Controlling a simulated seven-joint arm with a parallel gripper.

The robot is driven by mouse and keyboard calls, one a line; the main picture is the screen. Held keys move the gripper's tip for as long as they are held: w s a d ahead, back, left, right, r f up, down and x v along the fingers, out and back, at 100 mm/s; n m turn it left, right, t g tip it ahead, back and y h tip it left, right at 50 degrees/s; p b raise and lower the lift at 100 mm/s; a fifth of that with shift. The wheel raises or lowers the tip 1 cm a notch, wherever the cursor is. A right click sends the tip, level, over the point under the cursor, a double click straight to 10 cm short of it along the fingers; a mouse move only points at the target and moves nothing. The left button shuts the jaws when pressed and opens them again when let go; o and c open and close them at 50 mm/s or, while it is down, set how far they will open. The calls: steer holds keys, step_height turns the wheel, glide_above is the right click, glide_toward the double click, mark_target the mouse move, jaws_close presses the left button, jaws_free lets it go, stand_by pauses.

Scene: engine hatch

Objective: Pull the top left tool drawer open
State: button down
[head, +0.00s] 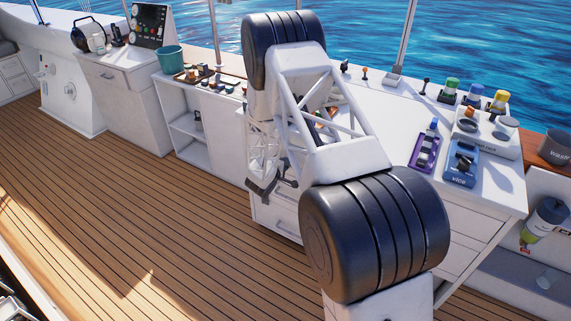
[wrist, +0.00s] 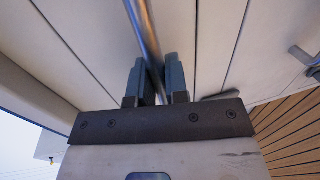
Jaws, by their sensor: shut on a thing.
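My gripper (wrist: 156,82) is shut on a metal bar handle (wrist: 147,38), with one dark finger on each side of the bar in the wrist view. The handle runs along a white drawer front (wrist: 177,25). In the head view my gripper (head: 264,188) is low at the left end of the white workbench cabinet (head: 270,212), partly hidden by my arm. The top left drawer is mostly hidden there, so I cannot tell how far it stands out.
Another drawer handle (wrist: 302,56) shows at the right in the wrist view. The wooden deck (head: 150,205) in front of the cabinets is clear.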

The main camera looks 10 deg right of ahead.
steer(key=f+v, duration=0.2)
steer(key=v, duration=1)
steer(key=f+v, duration=0.3)
steer(key=v, duration=0.9)
steer(key=shift+v, duration=0.85)
steer(key=shift+f, duration=0.2)
steer(key=c, duration=1.1)
jaws_free()
steer(key=shift+c, duration=0.2)
steer(key=shift+s+a, duration=0.1)
steer(key=v, duration=0.7)
steer(key=shift+s+a, duration=0.2)
steer(key=shift+r, duration=0.1)
